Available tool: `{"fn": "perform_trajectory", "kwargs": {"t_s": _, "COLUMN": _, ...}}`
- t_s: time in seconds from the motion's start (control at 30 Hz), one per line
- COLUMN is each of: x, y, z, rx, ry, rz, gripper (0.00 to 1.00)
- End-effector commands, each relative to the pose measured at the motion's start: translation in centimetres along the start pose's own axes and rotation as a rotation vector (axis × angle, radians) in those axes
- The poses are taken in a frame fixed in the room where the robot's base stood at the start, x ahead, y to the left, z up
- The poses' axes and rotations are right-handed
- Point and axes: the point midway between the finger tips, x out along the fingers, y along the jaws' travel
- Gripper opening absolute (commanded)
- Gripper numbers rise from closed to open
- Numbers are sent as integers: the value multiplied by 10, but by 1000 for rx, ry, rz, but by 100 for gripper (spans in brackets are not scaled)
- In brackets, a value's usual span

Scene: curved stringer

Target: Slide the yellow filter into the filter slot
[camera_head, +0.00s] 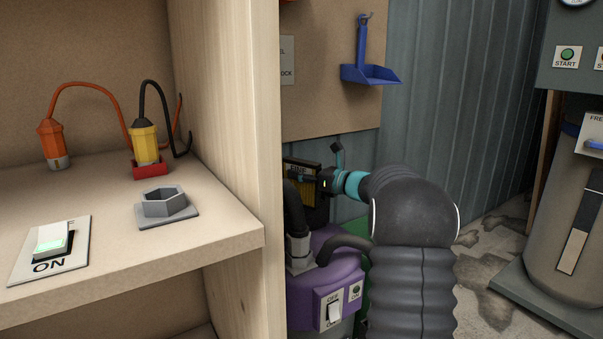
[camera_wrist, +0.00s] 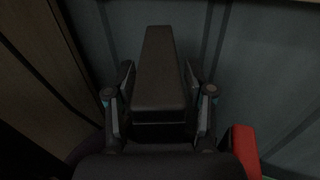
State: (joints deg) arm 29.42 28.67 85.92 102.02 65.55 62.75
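The filter (camera_head: 311,211) shows in the head view as a dark, upright block with yellowish parts, just above the purple machine. The pale wood panel and a black hose partly hide it. My gripper (camera_head: 326,181) is at its upper right side. In the wrist view a dark, wedge-shaped block (camera_wrist: 160,80) lies lengthwise between the two fingers of my gripper (camera_wrist: 159,85), which look closed along its sides. It looks almost black there. The filter slot is not clearly visible, and I cannot tell whether the filter's lower end is in it.
The purple machine (camera_head: 337,274) carries an OFF/ON switch (camera_head: 334,312). A wooden shelf (camera_head: 110,208) and its upright panel (camera_head: 238,120) stand close on the left. A blue dustpan (camera_head: 370,74) hangs above. A red part (camera_wrist: 243,148) is at lower right in the wrist view.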

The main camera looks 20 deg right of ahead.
Motion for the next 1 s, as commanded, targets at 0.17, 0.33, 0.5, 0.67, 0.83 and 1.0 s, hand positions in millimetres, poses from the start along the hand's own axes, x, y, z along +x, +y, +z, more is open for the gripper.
{"fn": "perform_trajectory", "kwargs": {"t_s": 0.17, "x": 0, "y": 0, "z": 7, "rx": -1, "ry": -1, "rz": 0, "gripper": 53}}
{"fn": "perform_trajectory", "kwargs": {"t_s": 0.33, "x": -25, "y": -1, "z": 5, "rx": 0, "ry": 0, "rz": -3, "gripper": 53}}
{"fn": "perform_trajectory", "kwargs": {"t_s": 0.5, "x": -60, "y": -1, "z": 5, "rx": 0, "ry": 0, "rz": -5, "gripper": 53}}
{"fn": "perform_trajectory", "kwargs": {"t_s": 0.67, "x": -90, "y": 0, "z": 5, "rx": 0, "ry": 0, "rz": -3, "gripper": 53}}
{"fn": "perform_trajectory", "kwargs": {"t_s": 0.83, "x": -111, "y": 0, "z": 4, "rx": 0, "ry": 0, "rz": -2, "gripper": 53}}
{"fn": "perform_trajectory", "kwargs": {"t_s": 1.0, "x": -120, "y": 0, "z": 4, "rx": 0, "ry": 0, "rz": 0, "gripper": 53}}
